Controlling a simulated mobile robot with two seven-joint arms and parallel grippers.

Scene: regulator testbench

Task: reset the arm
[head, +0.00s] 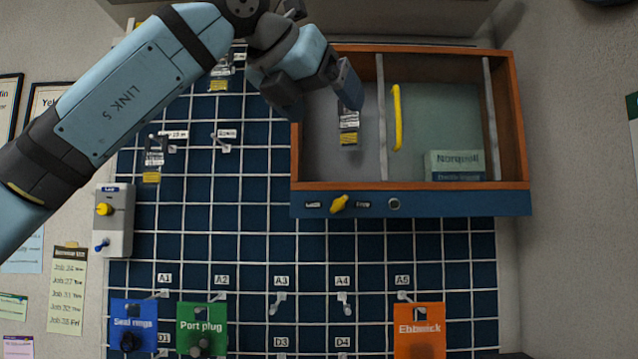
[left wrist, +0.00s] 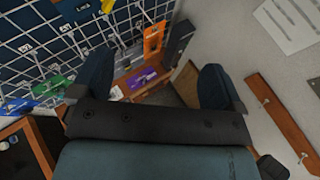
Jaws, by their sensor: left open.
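My left arm comes in from the upper left in the head view. Its gripper (head: 318,92) is over the upper left part of an open wooden drawer (head: 411,187) with a blue front. The jaws are apart and nothing shows between them. In the left wrist view, the two dark fingers of the left gripper (left wrist: 156,84) are spread wide, with a purple item (left wrist: 143,77) visible far behind the gap. My right gripper is not in view.
The drawer holds a yellow-labelled tag (head: 348,136), a yellow bar (head: 397,118) and a Norqvist box (head: 455,165). A yellow knob (head: 339,203) sits on its front. Blue (head: 133,315), green (head: 202,316) and orange (head: 419,318) cards hang along the lower pegboard.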

